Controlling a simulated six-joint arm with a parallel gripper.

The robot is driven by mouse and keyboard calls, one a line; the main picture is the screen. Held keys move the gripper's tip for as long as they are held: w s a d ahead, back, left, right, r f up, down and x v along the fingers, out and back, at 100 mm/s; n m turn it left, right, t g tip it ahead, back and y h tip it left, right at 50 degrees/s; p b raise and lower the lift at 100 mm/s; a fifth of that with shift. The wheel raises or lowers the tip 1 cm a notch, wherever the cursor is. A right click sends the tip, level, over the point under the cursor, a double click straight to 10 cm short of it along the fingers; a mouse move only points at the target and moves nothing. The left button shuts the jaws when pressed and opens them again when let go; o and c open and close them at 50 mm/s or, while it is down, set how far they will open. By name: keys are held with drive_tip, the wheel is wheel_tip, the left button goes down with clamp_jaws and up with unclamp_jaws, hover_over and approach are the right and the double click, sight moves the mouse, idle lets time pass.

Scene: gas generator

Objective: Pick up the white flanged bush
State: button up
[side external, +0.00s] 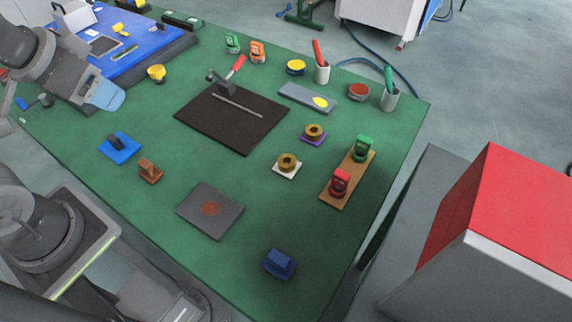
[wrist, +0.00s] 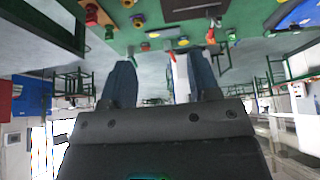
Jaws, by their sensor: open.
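The white flanged bush (side external: 287,168) sits on the green table in the side view, a square white flange with a brass-coloured ring on top. In the wrist view it appears only as a small piece at the top edge (wrist: 128,3). A similar bush with a purple flange (side external: 314,136) stands just behind it to the right. My gripper (side external: 106,94) is at the upper left of the side view, well apart from the white bush. In the wrist view my gripper (wrist: 162,78) shows two separated dark blue fingers with nothing held between them.
A brown board with green and red pieces (side external: 347,180) stands right of the bush. A dark mat with a hammer (side external: 235,135) lies to its left and behind. A grey plate (side external: 225,222) and a blue block (side external: 279,264) are in front. Bare green table surrounds the bush.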

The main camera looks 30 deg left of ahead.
drive_tip(key=shift+o, duration=0.4)
drive_tip(key=o, duration=0.5)
drive_tip(key=m+g, duration=0.6)
drive_tip(key=m, duration=1.2)
hover_over(287, 161)
drive_tip(key=s, duration=0.1)
drive_tip(key=f, duration=3.3)
drive_tip(key=shift+d+f, duration=0.1)
drive_tip(key=shift+d, duration=0.2)
drive_tip(key=shift+f, duration=2.9)
